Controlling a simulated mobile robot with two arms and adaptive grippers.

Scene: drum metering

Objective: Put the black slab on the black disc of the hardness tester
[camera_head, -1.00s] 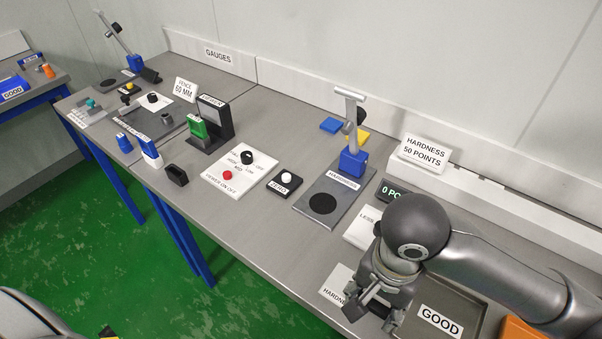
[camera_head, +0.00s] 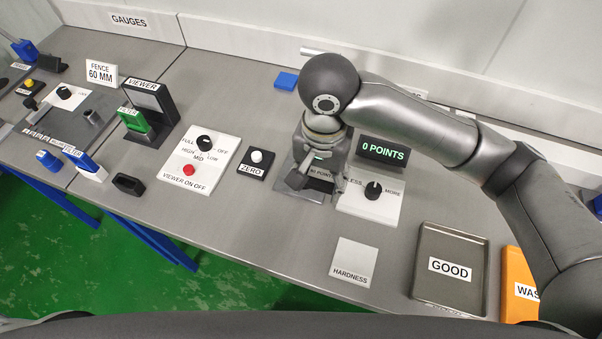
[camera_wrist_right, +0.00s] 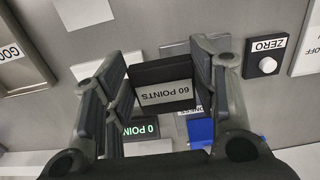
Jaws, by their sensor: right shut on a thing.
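The black slab (camera_wrist_right: 158,70) carries a white label that reads 60 POINTS. My right gripper (camera_wrist_right: 158,82) is shut on it, one finger along each side. In the head view my right gripper (camera_head: 318,183) is over the grey base of the hardness tester (camera_head: 283,191), with the slab's label just showing between the fingers. The tester's blue part (camera_wrist_right: 201,131) shows beyond the slab in the wrist view. The black disc is hidden behind the gripper and slab. I cannot tell whether the slab touches it. My left gripper is not in view.
Right of the tester are a display reading 0 POINTS (camera_head: 382,152) and a dial panel (camera_head: 357,203). The ZERO button block (camera_head: 252,163) is to its left. A white HARDNESS card (camera_head: 352,262), GOOD tray (camera_head: 450,292) and orange bin (camera_head: 520,290) are nearer right. Bare table lies in front.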

